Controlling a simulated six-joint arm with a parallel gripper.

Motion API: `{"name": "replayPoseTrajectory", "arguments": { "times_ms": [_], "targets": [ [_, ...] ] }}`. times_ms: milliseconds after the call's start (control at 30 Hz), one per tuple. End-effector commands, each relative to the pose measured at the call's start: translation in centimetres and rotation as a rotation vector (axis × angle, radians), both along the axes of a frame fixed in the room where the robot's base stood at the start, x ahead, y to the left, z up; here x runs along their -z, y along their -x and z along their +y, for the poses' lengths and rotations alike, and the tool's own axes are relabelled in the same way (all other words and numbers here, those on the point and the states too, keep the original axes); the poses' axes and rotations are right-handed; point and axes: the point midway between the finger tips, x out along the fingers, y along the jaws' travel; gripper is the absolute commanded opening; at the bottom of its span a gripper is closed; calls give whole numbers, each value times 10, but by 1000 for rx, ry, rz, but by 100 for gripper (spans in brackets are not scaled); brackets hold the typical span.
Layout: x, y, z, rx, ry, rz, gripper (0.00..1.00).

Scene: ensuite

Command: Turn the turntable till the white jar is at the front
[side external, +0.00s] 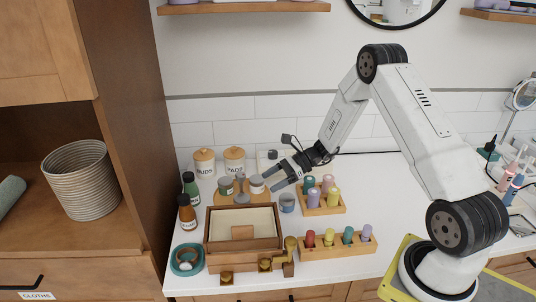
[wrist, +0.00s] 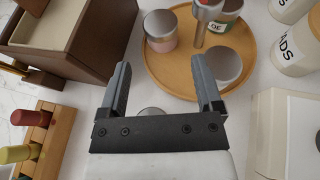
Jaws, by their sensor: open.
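The turntable (side external: 220,199) is a round wooden tray behind the open box; it also shows in the wrist view (wrist: 183,84). It carries a white jar (side external: 257,184) on its right side, whose grey lid seems to be the one (wrist: 228,66) near my right finger. A jar with a green label (wrist: 226,18) stands at the far side in the wrist view, and a pinkish jar (wrist: 160,32) stands on the box side. A grey post (wrist: 203,22) with a red top rises in the middle. My gripper (side external: 270,178) is open and empty, at the turntable's right edge.
The wooden box (side external: 212,254) stands in front. Lidded canisters (side external: 235,160) stand behind, dark bottles (side external: 187,214) to the left.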

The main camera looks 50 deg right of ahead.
Motion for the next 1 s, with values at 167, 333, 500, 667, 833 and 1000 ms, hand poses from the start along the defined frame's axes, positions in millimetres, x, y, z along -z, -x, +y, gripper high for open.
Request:
{"name": "replayPoseTrajectory", "arguments": {
  "times_ms": [167,333,500,667,833,1000],
  "targets": [
    [0,0,0,0,0,0,84],
    [-3,0,0,0,0,-1,81],
    [-19,-1,0,0,2,-4,81],
    [-51,-1,0,0,3,-5,81],
    [-88,0,0,0,3,-5,81],
    [-117,0,0,-1,2,-4,81]
  ]
}}
